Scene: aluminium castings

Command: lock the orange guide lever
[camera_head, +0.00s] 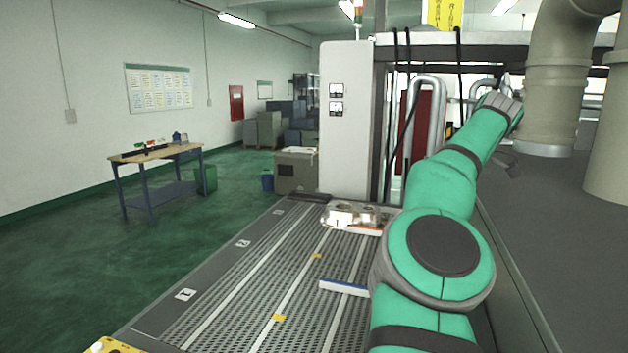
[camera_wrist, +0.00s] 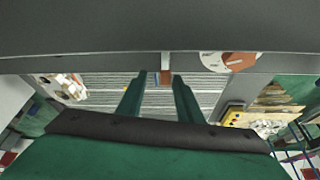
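I cannot tell how far the block is from the fingertips, and no contact shows. In the head view my arm reaches to the upper right; the lever cannot be made out there.
A slotted conveyor bed (camera_head: 255,290) runs ahead, with a metal casting (camera_head: 350,214) at its far end and a blue-and-white bar (camera_head: 344,288) across it. A white cabinet (camera_head: 345,120) stands behind. Thick beige pipes (camera_head: 556,80) stand right of my arm.

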